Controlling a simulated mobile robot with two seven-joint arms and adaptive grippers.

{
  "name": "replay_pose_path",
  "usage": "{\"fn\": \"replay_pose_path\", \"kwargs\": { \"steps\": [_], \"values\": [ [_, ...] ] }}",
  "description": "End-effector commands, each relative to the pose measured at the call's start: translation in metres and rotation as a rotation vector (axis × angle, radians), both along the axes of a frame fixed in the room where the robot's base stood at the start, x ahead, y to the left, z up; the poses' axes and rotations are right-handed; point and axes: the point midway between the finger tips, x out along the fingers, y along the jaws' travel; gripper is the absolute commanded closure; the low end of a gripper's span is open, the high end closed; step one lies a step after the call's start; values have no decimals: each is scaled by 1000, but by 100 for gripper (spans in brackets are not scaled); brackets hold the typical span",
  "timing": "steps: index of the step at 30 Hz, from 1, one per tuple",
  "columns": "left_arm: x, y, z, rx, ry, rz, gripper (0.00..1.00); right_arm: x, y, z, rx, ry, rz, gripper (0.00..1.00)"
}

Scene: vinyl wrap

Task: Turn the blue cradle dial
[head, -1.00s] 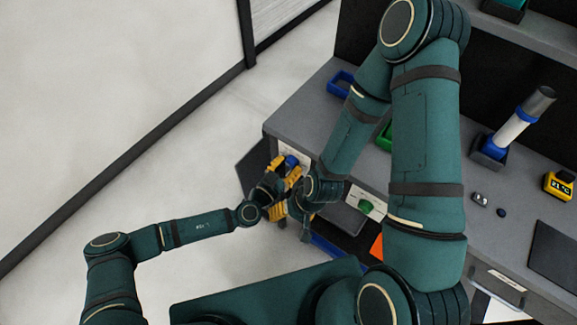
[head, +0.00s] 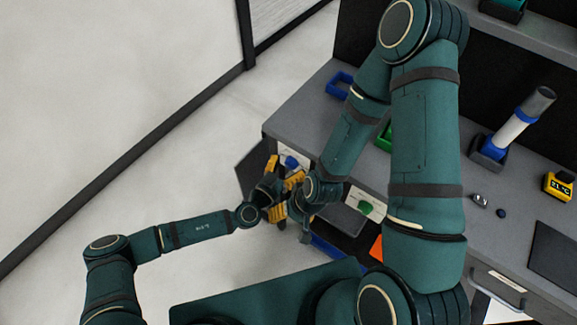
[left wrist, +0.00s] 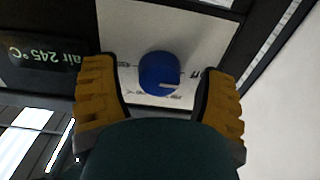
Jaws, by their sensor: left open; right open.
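The blue dial (left wrist: 159,73) is a round knob with a pale mark on its lower right, on a white panel with printed markings. In the left wrist view it lies between the two yellow fingers of my left gripper (left wrist: 160,88), with a gap on each side. The dial (head: 291,162) also shows in the head view, partly hidden by the fingers. My left gripper (head: 282,172) is open around the dial's front, and I cannot tell how deep it reaches. My right gripper (head: 279,213) is open, lower and close to the left one, partly hidden by the arms.
A green knob (head: 365,208) is on the bench front to the right. A dark display reading "air 245°C" (left wrist: 45,54) is beside the panel. On the bench (head: 300,108) are a blue tray (head: 339,84), a roll on a stand (head: 514,130) and a yellow meter (head: 558,185). Floor at left is clear.

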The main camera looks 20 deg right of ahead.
Motion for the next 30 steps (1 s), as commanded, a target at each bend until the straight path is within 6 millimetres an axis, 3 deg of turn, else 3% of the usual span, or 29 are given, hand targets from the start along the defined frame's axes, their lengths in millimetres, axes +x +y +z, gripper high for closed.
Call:
{"fn": "replay_pose_path", "kwargs": {
  "steps": [5,19,30],
  "values": [
    [-7,11,-1,1,2,1,27,0,0,0,0,0,0,31],
    [-61,80,0,1,0,2,27,0,0,0,0,0,0,31],
    [-74,95,0,-1,-1,-1,27,0,0,0,0,0,0,31]
  ]
}}
